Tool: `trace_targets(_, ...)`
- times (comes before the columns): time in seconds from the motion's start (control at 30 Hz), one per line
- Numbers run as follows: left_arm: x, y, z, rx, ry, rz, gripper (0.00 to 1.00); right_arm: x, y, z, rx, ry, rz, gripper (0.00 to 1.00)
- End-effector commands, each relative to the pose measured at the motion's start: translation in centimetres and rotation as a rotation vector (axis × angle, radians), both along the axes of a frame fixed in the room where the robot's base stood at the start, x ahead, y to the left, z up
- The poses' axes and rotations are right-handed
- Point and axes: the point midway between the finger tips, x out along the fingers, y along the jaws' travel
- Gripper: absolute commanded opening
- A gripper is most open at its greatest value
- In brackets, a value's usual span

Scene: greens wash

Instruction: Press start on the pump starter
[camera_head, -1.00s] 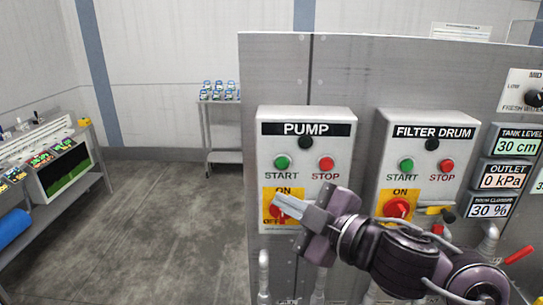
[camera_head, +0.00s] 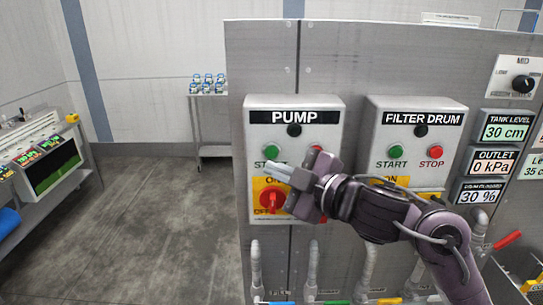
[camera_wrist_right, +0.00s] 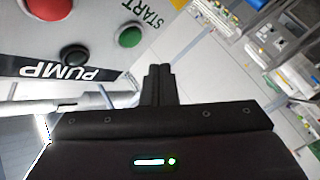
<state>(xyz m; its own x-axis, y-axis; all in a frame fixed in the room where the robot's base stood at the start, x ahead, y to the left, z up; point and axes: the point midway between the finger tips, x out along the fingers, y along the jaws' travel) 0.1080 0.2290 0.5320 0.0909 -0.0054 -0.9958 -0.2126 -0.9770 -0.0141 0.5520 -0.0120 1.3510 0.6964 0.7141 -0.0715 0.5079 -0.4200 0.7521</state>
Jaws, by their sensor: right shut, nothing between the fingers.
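The pump starter (camera_head: 252,181) is a pale grey box labelled PUMP on the steel panel. Its green START button (camera_head: 271,153) shows just above my right gripper's fingertips in the head view, and also at the top of the right wrist view (camera_wrist_right: 130,8). The red STOP button (camera_head: 317,148) is partly hidden behind the gripper. The red rotary switch (camera_head: 271,199) on its yellow plate sits below. My right gripper (camera_head: 277,171) is shut and empty, its fingertips in front of the box just below START; whether they touch it cannot be told. My left gripper is not in view.
The filter drum starter (camera_head: 417,117) stands to the right, partly behind my right arm. Tank level, outlet and percentage displays (camera_head: 508,126) are further right. Pipes (camera_head: 313,265) run below the boxes. The floor (camera_head: 150,220) to the left is clear.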

Motion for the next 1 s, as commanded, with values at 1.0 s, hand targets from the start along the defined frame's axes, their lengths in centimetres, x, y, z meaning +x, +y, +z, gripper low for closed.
trace_targets(1.0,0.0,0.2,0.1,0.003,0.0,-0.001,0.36,2.6,0.0,0.0,0.0,0.0,0.0,0.0)
